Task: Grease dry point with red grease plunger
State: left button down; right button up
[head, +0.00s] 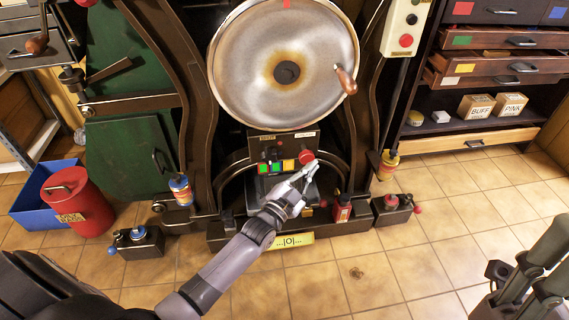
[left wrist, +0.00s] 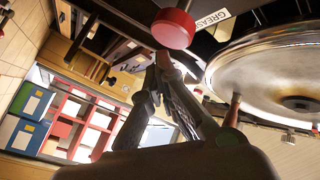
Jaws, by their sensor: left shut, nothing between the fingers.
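The red grease plunger (head: 307,157) is a round red knob at the right end of a small dark panel below the large steel disc (head: 284,62). In the left wrist view the plunger (left wrist: 173,28) is large, near a white label reading "GREASE" (left wrist: 210,19). My left gripper (head: 311,167) is shut and empty, its fingertips just below the knob. In the left wrist view the fingertips (left wrist: 163,62) come close under the knob; I cannot tell whether they touch. My right gripper (head: 535,270) is partly in view at the lower right. I cannot pick out a dry point.
A red can (head: 75,205) and blue bin (head: 30,212) are at left. Drawers (head: 500,70) stand at right. The tiled floor at lower right is mostly clear.

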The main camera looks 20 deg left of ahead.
pick_arm(q)
jog(key=s+d+p, duration=0.3)
jog(key=s, duration=0.2)
jog(key=shift+d, duration=0.2)
dwell(0.4)
dwell(0.4)
